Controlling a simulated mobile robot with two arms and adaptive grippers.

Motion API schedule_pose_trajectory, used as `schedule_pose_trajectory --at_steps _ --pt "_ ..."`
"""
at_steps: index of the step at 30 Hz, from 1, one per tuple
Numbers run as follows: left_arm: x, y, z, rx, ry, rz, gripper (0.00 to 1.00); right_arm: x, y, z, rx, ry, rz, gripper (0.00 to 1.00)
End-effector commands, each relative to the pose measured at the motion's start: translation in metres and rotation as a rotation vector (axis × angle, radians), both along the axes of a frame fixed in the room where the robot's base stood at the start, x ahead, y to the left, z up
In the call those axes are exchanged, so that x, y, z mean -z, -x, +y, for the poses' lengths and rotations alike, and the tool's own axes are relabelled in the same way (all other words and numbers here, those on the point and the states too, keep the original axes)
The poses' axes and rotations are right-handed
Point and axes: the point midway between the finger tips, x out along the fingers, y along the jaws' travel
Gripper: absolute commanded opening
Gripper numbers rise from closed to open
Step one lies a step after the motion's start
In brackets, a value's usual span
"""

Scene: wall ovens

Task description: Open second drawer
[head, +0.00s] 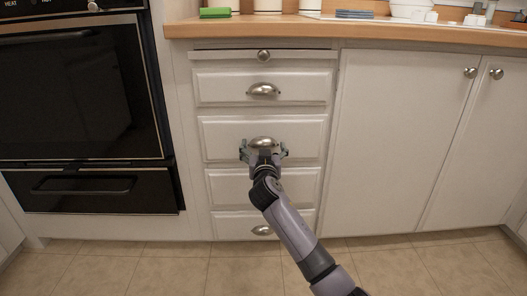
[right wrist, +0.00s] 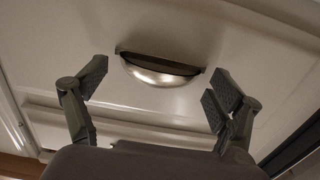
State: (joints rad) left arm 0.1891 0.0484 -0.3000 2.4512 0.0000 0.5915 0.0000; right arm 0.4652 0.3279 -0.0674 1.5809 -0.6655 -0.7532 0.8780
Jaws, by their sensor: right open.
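The white drawer (head: 222,128), second of the cup-handled drawers from the top, is shut. Its metal cup handle (head: 262,141) also shows in the right wrist view (right wrist: 160,69), near the top middle. My right gripper (head: 263,151) is in front of this drawer at the handle. In the right wrist view its fingers (right wrist: 158,90) are spread wide, one to each side of the handle, with nothing between them. No contact with the handle shows. My arm hides the handle of the drawer below. My left gripper is not in view.
Another shut drawer (head: 225,88) is above, with a knobbed panel (head: 225,55) over it. A black oven (head: 80,90) stands at left, white cabinet doors (head: 400,130) at right. The wooden counter (head: 280,30) runs above. The tiled floor (head: 150,270) in front looks clear.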

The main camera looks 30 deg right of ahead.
Motion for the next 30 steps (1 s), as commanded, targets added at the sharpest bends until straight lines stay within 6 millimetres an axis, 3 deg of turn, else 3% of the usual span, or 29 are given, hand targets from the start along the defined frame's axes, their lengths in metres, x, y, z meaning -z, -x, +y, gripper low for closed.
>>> schedule_pose_trajectory --at_steps 11,30 --pt "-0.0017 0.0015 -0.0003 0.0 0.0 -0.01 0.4 -0.0005 -0.0054 -0.0033 -0.001 0.0 0.0 0.87" --pt "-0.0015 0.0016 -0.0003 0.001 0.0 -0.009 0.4 -0.0001 -0.0052 -0.0031 0.0 0.0 0.0 0.45"
